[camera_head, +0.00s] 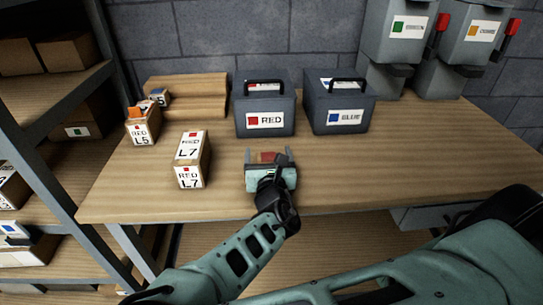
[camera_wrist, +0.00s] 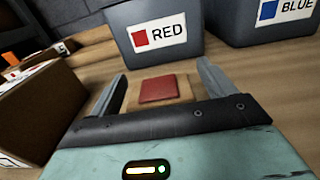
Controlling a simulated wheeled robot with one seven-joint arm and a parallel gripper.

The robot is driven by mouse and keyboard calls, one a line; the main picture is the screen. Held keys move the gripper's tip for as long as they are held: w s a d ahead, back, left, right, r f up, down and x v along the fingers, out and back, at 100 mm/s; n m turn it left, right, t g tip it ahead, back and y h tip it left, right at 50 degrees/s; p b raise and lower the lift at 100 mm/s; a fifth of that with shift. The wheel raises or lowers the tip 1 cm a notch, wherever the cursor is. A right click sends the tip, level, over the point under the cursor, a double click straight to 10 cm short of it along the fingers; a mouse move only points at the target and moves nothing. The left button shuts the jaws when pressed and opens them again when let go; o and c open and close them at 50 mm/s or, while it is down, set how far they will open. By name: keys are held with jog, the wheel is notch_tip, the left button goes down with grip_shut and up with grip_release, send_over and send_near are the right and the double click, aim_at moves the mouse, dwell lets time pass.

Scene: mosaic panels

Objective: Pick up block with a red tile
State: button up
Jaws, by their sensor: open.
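A small wooden block with a red tile (camera_head: 267,157) on top sits on the table in front of the bin labelled RED. It also shows in the wrist view (camera_wrist: 158,88), between my two fingers. My gripper (camera_head: 268,158) is open, with one finger on each side of the block. In the wrist view my gripper (camera_wrist: 160,85) shows a gap beside the block at the fingers. The block's lower near part is hidden behind my gripper's body.
The RED bin (camera_head: 265,105) and the BLUE bin (camera_head: 340,103) stand behind the block. A RED L7 box (camera_head: 192,160) stands to the left, with a RED L5 box (camera_head: 143,125) and a wooden step (camera_head: 195,92) beyond. The table (camera_head: 400,155) is clear to the right.

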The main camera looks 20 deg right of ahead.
jog(key=c, duration=1.1)
jog(key=shift+r, duration=0.1)
